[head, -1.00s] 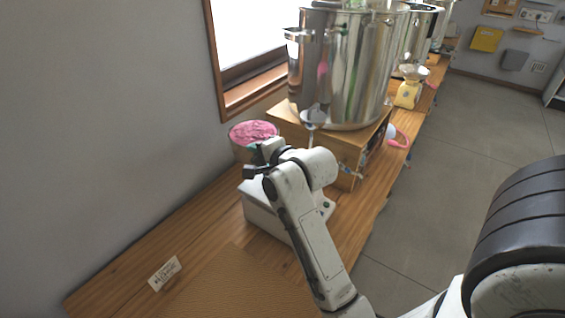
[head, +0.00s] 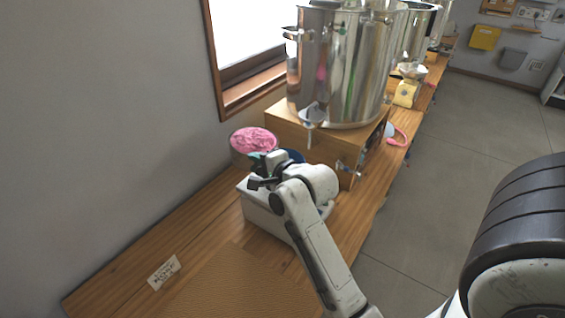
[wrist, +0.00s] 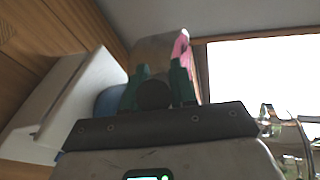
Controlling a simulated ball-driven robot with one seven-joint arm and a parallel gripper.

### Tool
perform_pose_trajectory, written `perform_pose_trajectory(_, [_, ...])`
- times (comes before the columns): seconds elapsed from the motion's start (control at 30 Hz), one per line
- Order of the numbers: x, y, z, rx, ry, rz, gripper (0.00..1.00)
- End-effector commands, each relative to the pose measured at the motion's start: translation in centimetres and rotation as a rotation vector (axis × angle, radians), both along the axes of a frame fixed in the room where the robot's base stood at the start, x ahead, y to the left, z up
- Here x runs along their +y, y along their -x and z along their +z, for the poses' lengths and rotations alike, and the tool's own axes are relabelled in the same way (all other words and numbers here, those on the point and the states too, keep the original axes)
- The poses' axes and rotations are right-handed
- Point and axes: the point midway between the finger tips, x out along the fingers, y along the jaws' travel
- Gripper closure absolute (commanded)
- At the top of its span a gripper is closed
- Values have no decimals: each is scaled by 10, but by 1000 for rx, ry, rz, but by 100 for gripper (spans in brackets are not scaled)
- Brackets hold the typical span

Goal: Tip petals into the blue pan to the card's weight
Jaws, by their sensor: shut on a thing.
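A tub of pink petals (head: 253,140) is at the far side of my gripper, by the wall. Its petals and grey-beige wall (wrist: 158,46) also show in the wrist view. My gripper (head: 262,172) is shut on the tub; in the wrist view its green fingers (wrist: 158,90) close around a dark round part, probably its handle. The blue pan (head: 293,156) sits on the white scale (head: 265,215), just right of the tub and partly hidden by my arm. It shows in part in the wrist view (wrist: 108,101).
A large steel pot (head: 340,65) with a tap stands on a wooden box (head: 320,141) just beyond the scale. A brown mat (head: 240,285) lies at the near end of the bench. A yellow device (head: 405,93) stands farther along.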

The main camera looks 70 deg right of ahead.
Motion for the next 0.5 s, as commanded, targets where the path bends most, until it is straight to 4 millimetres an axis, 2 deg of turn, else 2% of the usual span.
perform_pose_trajectory(0.2, [-2, 3, 2, -89, -46, 0, 100])
perform_pose_trajectory(0.5, [-2, 4, 3, -113, -59, -1, 100])
